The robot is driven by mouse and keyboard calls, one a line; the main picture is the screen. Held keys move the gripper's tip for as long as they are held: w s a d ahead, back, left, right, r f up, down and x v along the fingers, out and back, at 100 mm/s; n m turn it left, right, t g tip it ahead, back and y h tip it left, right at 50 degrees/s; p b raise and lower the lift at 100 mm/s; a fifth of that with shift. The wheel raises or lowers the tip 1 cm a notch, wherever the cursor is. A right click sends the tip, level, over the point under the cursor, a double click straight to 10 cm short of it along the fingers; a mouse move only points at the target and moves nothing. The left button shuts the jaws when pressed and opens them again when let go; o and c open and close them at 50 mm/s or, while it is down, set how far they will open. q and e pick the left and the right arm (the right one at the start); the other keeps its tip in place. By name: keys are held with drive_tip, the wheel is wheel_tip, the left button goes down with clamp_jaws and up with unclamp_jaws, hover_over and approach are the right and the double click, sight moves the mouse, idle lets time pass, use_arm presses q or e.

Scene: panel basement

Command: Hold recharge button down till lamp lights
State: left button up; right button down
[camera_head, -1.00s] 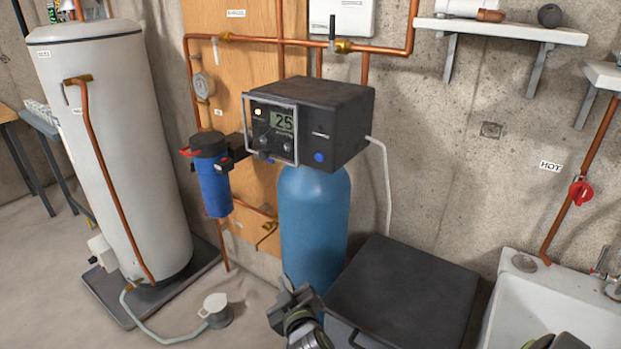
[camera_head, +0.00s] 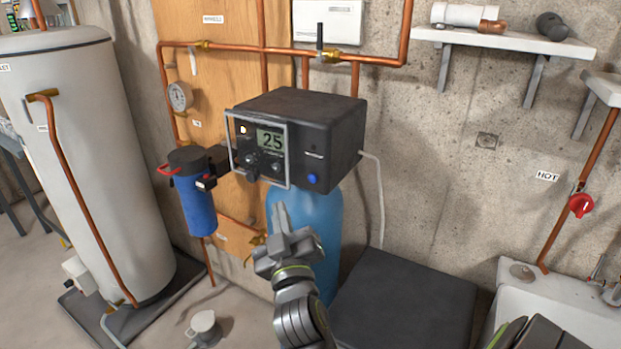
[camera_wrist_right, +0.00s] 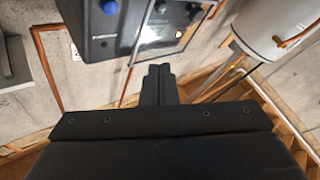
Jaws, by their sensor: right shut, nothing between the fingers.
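The dark control box (camera_head: 335,130) sits on top of a blue tank (camera_head: 325,225). Its front has a blue button (camera_head: 312,178) under a small label too small to read. A clear-framed panel (camera_head: 262,150) on its left holds a display reading 25, knobs, and a small pale orange lamp (camera_head: 243,129) that looks bright. My right gripper (camera_head: 281,212) is shut and empty, in front of the tank, below and left of the button in the head view. The right wrist view shows its closed fingers (camera_wrist_right: 157,85) apart from the blue button (camera_wrist_right: 110,7).
A blue filter canister (camera_head: 197,205) with red handles hangs left of the box. A white cylinder tank (camera_head: 90,150) stands further left. A dark lidded bin (camera_head: 405,305) and a white sink (camera_head: 560,305) are at the right. Copper pipes run along the wall.

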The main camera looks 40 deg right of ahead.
sight(312, 179)
drive_tip(key=w+d+b, duration=0.1)
drive_tip(key=w+d, duration=0.2)
drive_tip(key=d, duration=0.5)
drive_tip(key=shift+w, duration=0.25)
drive_tip(key=shift+d, duration=0.15)
idle(2.0)
drive_tip(key=shift+w+d, duration=0.15)
drive_tip(key=shift+d, duration=0.15)
drive_tip(key=shift+w+d, duration=0.15)
drive_tip(key=shift+d, duration=0.2)
idle(0.7)
drive_tip(key=shift+a, duration=0.1)
idle(2.8)
drive_tip(key=shift+s+a, duration=0.35)
drive_tip(key=shift+a, duration=0.3)
